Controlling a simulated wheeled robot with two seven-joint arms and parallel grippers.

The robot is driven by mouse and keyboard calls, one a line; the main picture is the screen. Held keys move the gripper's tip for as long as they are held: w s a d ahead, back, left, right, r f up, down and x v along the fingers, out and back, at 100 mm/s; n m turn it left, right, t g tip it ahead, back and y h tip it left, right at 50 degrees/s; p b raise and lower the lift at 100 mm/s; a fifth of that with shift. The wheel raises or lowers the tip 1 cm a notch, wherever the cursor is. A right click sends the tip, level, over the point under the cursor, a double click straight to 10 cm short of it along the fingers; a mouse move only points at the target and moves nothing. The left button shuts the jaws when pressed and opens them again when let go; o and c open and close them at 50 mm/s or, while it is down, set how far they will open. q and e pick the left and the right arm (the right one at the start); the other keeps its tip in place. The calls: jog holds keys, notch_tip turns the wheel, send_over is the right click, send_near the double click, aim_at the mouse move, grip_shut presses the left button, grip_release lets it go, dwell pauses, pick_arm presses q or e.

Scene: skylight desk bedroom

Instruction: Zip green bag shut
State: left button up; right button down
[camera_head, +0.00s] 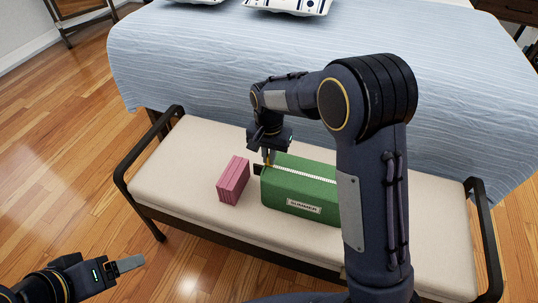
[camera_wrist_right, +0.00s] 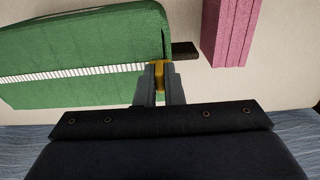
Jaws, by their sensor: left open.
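The green bag (camera_head: 300,190) stands on the bench with a white label on its front. A line of white zip teeth (camera_head: 306,173) runs along its top; it also shows in the right wrist view (camera_wrist_right: 70,73). My right gripper (camera_head: 268,160) is over the bag's left end. In the right wrist view its fingers (camera_wrist_right: 158,82) are closed around the gold zip pull (camera_wrist_right: 158,68) at one end of the teeth line. A dark tab (camera_wrist_right: 185,49) sticks out from that end. My left gripper (camera_head: 130,264) is open and empty at lower left, away from the bag. My right arm hides the bag's right end.
A pink ridged block (camera_head: 233,178) stands just left of the bag; it also shows in the right wrist view (camera_wrist_right: 232,30). The cream bench (camera_head: 165,165) has dark raised end rails (camera_head: 478,215). A blue-covered bed (camera_head: 190,60) stands behind. The bench's left part is clear.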

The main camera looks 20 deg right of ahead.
aim_at(264, 166)
dwell(0.3)
jog(key=shift+w+a+r+p, duration=0.15)
jog(key=shift+a+p, duration=0.1)
jog(key=shift+p, duration=0.2)
jog(key=shift+w+a+p, duration=0.25)
jog(key=shift+a+p, duration=0.1)
jog(key=shift+p, duration=0.1)
jog(key=shift+w+a, duration=0.1)
jog(key=c, duration=1.5)
grip_release()
jog(key=shift+c, duration=0.2)
notch_tip(264, 166, up, 8)
jog(key=p, duration=0.1)
jog(key=shift+f+p, duration=0.25)
jog(key=shift+p, duration=0.15)
